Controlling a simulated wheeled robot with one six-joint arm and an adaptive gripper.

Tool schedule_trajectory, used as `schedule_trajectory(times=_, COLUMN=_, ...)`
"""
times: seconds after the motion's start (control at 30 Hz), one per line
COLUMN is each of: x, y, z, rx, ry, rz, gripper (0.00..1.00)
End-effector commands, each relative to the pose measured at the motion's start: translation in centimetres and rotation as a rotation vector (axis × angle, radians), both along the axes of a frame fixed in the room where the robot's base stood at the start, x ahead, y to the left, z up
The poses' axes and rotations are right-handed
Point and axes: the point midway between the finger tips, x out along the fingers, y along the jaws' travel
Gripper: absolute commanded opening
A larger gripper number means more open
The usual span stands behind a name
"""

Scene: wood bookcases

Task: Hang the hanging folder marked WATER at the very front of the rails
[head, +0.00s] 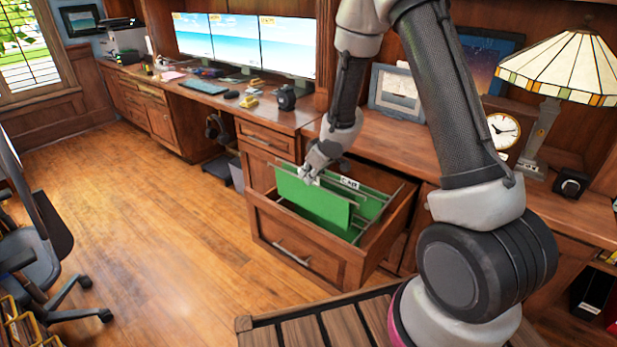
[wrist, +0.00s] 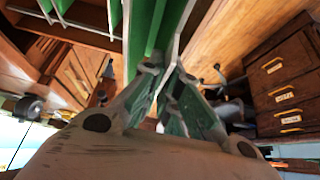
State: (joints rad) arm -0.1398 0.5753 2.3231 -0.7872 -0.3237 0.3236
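My gripper (head: 310,174) is shut on the top edge of a green hanging folder (head: 312,203) over the open drawer (head: 305,250). A pale tab shows by the fingertips, but its word cannot be read, so I cannot tell if it says WATER. The held folder is nearest the drawer front, and its lower edge shows above the front panel; whether its hooks touch the rails cannot be told. Other green folders (head: 368,206) hang behind it, one with a white tab. In the wrist view, the fingers (wrist: 165,72) pinch the green sheet, with a rail (wrist: 65,35) at upper left.
The drawer is pulled out from a wooden desk run (head: 270,118) with monitors (head: 245,45) and a keyboard (head: 204,87). A lamp (head: 556,70) and clock (head: 503,131) stand at right. An office chair (head: 40,235) is at left. The floor between is clear.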

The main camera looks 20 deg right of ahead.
Motion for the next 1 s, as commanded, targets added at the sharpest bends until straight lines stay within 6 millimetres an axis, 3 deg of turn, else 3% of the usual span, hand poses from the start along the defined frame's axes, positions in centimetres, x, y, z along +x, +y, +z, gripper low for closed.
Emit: schedule_trajectory(times=1.0, x=-0.1, y=0.0, z=-9.7, rx=-0.001, ry=0.004, rz=-0.003, gripper=0.00)
